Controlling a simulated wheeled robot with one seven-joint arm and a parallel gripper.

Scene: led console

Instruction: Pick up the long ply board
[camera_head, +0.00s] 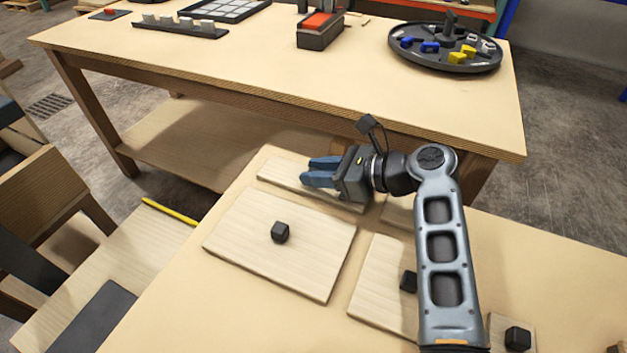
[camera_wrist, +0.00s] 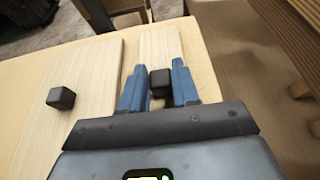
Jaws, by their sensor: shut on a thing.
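The long ply board (camera_head: 279,173) is a narrow pale wooden strip at the far edge of the near table, with part of it hidden under my gripper. It also shows in the wrist view (camera_wrist: 158,43), running away from my gripper. My gripper (camera_head: 313,171) is over the board, its blue fingers pointing left in the head view. In the wrist view, the two fingers (camera_wrist: 159,72) stand on either side of a black knob (camera_wrist: 160,83) on the board and are shut on it. I cannot tell whether the board is clear of the table.
A large board (camera_head: 248,222) with a black knob lies close beside the long board. Another board (camera_head: 377,290) with a knob lies nearer, partly behind my arm. A second table (camera_head: 260,85) behind holds a round tray (camera_head: 446,68) of coloured pieces and a box (camera_head: 318,38).

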